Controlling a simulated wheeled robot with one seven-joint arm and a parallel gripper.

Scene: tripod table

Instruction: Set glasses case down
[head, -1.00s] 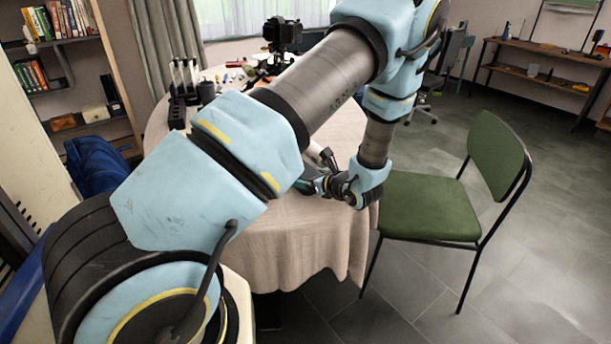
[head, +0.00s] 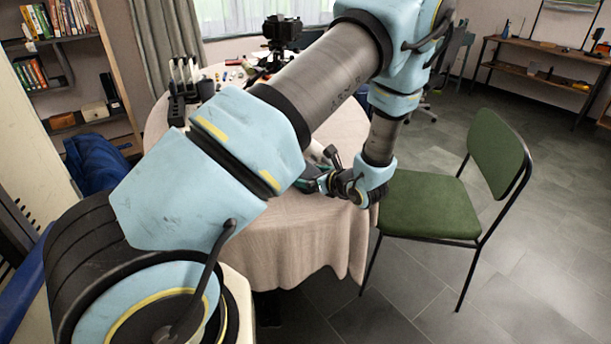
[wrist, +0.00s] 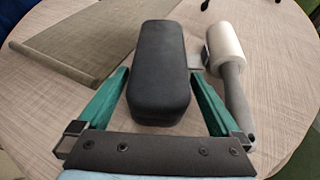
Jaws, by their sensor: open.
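The glasses case (wrist: 160,70) is a black, rounded, oblong box in the middle of the wrist view. It appears to lie on the table's pale wood-grain cloth (wrist: 40,120). My gripper (wrist: 160,78) is open, with one green finger on each side of the case. Gaps show between the case and both fingers in this view. In the head view my gripper (head: 326,177) is low over the right side of the round table, and my arm hides much of the tabletop.
A lint roller (wrist: 228,75) with a grey handle lies close to the right of the case. A grey mat (wrist: 75,45) lies to the left. A camera on a tripod (head: 281,32) stands at the table's back. A green chair (head: 430,205) stands right of the table.

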